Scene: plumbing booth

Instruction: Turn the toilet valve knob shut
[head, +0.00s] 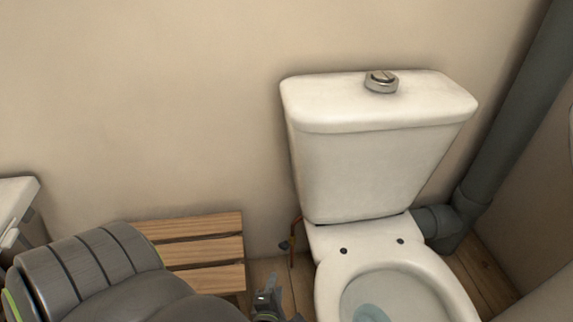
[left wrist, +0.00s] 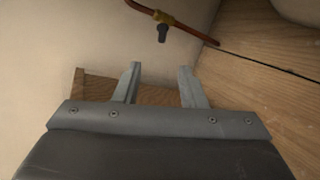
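The valve knob (head: 284,246) is a small dark knob low by the wall, left of the toilet (head: 385,160). In the left wrist view the dark knob (left wrist: 163,33) sticks out from a brass valve body (left wrist: 164,17) on a copper pipe (left wrist: 195,35). My left gripper (head: 268,296) is at the bottom of the head view, below and nearer than the knob. In the left wrist view its two fingers (left wrist: 160,72) are apart with nothing between them, and the knob lies beyond the fingertips. My right gripper is not in view.
A slatted wooden stool or bench (head: 195,250) stands against the wall, beside my left arm. A grey drain pipe (head: 505,120) runs up at the right of the toilet. A white fixture (head: 15,205) is at the left edge. Wooden floor (head: 262,268) shows between bench and toilet.

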